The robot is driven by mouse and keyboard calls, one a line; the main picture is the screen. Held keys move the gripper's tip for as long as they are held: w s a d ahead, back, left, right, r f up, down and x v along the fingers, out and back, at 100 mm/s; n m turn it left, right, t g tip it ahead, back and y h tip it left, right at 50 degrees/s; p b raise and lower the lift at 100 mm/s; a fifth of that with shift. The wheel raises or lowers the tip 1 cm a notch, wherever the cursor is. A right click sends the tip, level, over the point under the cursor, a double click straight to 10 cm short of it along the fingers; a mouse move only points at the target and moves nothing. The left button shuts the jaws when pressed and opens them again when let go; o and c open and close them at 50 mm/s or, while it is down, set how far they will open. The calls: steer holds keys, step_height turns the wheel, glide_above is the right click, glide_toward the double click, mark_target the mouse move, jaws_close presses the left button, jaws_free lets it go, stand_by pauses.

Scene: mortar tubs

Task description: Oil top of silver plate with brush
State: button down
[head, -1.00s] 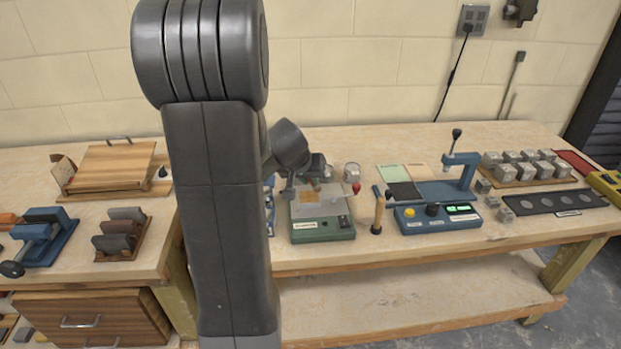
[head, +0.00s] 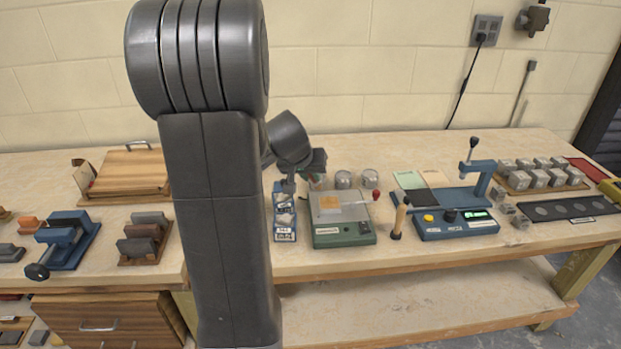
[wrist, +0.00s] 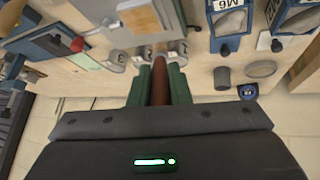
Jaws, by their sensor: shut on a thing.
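The silver plate (head: 355,212) is the flat grey top of a green-based device in the head view, with a tan-orange square (head: 329,203) on it. In the wrist view the plate (wrist: 100,38) and the square (wrist: 139,17) are at the top. My gripper (head: 316,182) is just behind the plate's back edge, toward the wall. In the wrist view its green fingers (wrist: 160,85) are shut on a reddish-brown handle, which I take as the brush (wrist: 160,83). The brush's bristles are not clearly visible, and I cannot tell whether it touches anything.
Blue labelled boxes (head: 284,218) stand left of the device. Clear jars (head: 343,179) stand behind it. A wooden-handled tool (head: 399,220) and a blue press (head: 455,205) are to the right. Grey cubes (head: 540,178) sit farther right. My arm hides the bench's left-middle.

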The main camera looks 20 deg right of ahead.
steer(key=shift+r+p, duration=1.2)
steer(key=shift+r, duration=0.9)
